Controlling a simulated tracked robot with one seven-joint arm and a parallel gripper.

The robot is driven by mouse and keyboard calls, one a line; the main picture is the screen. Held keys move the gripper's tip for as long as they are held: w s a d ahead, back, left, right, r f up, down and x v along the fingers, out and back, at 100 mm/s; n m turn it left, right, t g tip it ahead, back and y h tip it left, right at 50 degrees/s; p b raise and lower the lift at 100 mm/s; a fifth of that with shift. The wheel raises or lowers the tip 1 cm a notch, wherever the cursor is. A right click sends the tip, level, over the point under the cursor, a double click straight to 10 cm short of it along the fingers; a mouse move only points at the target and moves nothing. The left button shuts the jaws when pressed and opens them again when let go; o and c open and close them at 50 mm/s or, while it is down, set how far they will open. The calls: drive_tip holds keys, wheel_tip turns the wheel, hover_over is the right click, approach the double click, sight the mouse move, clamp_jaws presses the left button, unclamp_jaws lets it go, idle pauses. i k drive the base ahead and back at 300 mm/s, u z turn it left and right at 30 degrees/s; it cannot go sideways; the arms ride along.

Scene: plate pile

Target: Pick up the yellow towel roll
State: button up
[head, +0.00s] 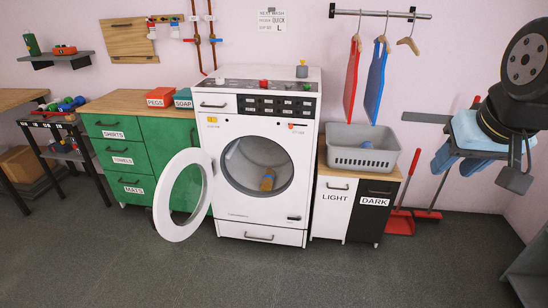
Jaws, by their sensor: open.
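A small yellow-orange roll (267,182) lies low in the drum of the white washing machine (245,226). I take it for the yellow towel roll; it is small and its details are hard to tell. The round door (162,206) is swung open to the left, so the drum opening faces me. My gripper (469,151) is at the right of the head view, open, with nothing seen between its fingers. It is well to the right of the machine and apart from the roll.
A grey basket (346,155) sits on the LIGHT and DARK cabinet right of the machine. A green drawer unit (170,135) stands behind the open door. A red dustpan (400,221) stands by the wall. The floor in front is clear.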

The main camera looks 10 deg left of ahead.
sight(268, 180)
drive_tip(key=u, duration=0.05)
drive_tip(key=i, duration=0.85)
drive_tip(key=u, duration=0.1)
